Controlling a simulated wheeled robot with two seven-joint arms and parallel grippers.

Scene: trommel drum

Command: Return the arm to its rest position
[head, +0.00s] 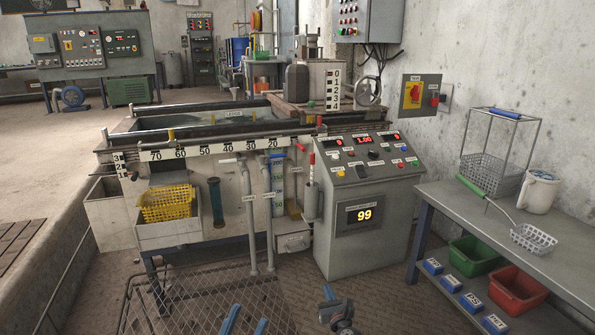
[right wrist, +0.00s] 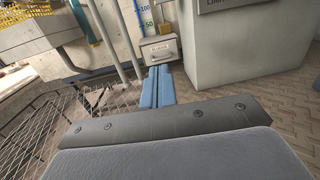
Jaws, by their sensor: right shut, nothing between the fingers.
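My left gripper (head: 246,320) shows at the bottom edge of the head view as two blue fingers set apart, with nothing visible between them. My right gripper (head: 328,294) is at the bottom of the head view, right of the left one, in front of the control console. In the right wrist view its blue fingers (right wrist: 157,86) lie side by side, shut and empty. Both grippers are apart from the surrounding equipment as far as I can see. Most of both arms is out of view.
The control console (head: 363,238) with a lit 99 display stands ahead. The washing tank with a yellow basket (head: 165,203) is left of it. A wire mesh panel (head: 190,303) lies low at left. The side bench (head: 480,228) at right carries a wire basket, scoop and mug.

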